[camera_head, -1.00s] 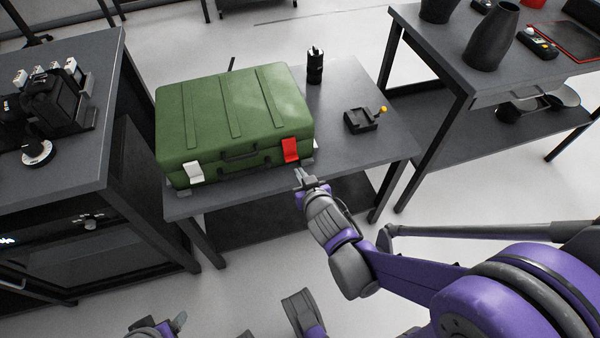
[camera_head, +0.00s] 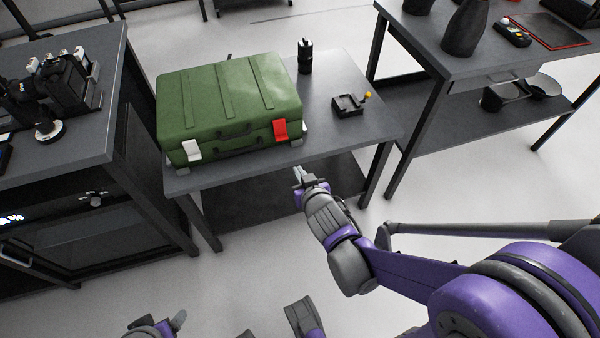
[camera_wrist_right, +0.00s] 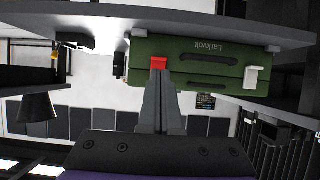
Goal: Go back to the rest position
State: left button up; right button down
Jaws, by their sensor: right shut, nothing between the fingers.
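My right gripper (camera_head: 299,176) is shut and empty, in front of the middle table's front edge in the head view. Its closed fingers also show in the right wrist view (camera_wrist_right: 160,95), with the case behind them. The green case (camera_head: 228,100) lies closed on the table, with a white latch (camera_head: 192,150) at its left and a red latch (camera_head: 281,131) at its right. The gripper is apart from the case. At the bottom left of the head view, a small part of what may be my left gripper (camera_head: 178,320) shows; its jaw state is unclear.
The middle table (camera_head: 340,130) also holds a black cylinder (camera_head: 305,57) and a small black device with a yellow knob (camera_head: 348,104). A left bench (camera_head: 85,130) carries dark equipment. A right table (camera_head: 440,55) holds dark vases. Light floor lies open in front.

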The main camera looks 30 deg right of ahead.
jog(key=shift+s, duration=0.1)
dwell(0.3)
jog(key=s+a+n+g+y, duration=0.1)
jog(key=s+a+g, duration=0.25)
jog(key=s, duration=0.45)
jog(key=s+a+n+g+y, duration=0.1)
jog(key=s+a+g+y, duration=0.2)
jog(key=s, duration=0.6)
pick_arm(q)
notch_tip(320, 180, up, 19)
jog(key=w+p, duration=0.2)
jog(key=p, duration=1.5)
jog(key=shift+t, duration=0.4)
pick_arm(e)
notch_tip(320, 180, up, 18)
jog(key=w+h, duration=0.1)
jog(key=shift+w+a+n, duration=0.2)
jog(key=shift+w+n, duration=0.05)
jog(key=shift+n, duration=0.05)
jog(key=shift+r, duration=0.1)
